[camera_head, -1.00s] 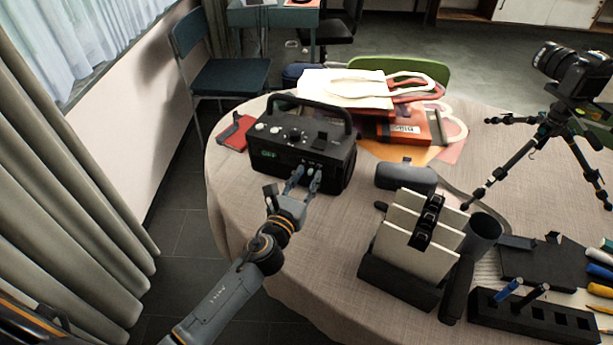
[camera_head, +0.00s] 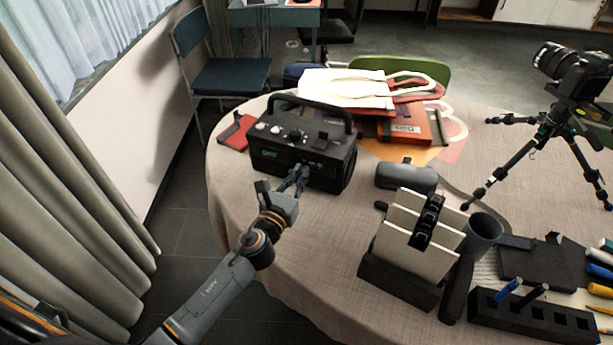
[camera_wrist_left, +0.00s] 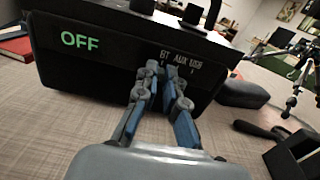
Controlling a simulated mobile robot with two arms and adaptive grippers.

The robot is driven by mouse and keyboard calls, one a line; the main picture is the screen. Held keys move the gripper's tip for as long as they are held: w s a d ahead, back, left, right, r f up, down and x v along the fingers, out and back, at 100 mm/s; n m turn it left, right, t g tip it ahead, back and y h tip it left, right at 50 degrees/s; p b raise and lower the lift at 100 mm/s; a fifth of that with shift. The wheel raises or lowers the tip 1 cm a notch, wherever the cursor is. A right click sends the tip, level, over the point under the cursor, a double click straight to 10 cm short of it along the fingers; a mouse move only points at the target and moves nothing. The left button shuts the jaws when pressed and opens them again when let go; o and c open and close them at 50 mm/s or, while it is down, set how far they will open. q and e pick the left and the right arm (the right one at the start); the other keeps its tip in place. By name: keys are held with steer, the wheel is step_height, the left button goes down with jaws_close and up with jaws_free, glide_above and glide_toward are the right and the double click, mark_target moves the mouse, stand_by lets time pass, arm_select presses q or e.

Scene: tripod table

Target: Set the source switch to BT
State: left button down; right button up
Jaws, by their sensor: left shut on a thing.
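The black radio (camera_head: 330,172) stands on the table with its front toward me. In the left wrist view the radio's front (camera_wrist_left: 75,72) carries a display (camera_wrist_left: 80,41) that reads OFF in green. To the right of it are the printed labels BT, AUX and USB (camera_wrist_left: 181,59). My left gripper (camera_head: 300,171) is at the front of the radio, and its fingers (camera_wrist_left: 162,71) are closed together just below the labels, nearest BT. It is shut on the source switch, which the fingertips hide. My right gripper is not in view.
A red book (camera_head: 237,133) lies left of the radio, and bags and folders (camera_head: 345,88) lie behind it. A dark case (camera_head: 406,177) and a file holder (camera_head: 400,280) stand to the right. A camera tripod (camera_head: 530,150) stands further right.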

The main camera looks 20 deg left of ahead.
arm_select(q)
steer(key=c, duration=1.4)
jaws_free()
steer(key=shift+a, duration=0.25)
steer(key=shift+c, duration=0.2)
steer(key=shift+s, duration=0.3)
steer(key=s, duration=0.7)
steer(key=s+a, duration=0.1)
steer(key=s, duration=0.3)
steer(key=shift+s, duration=0.2)
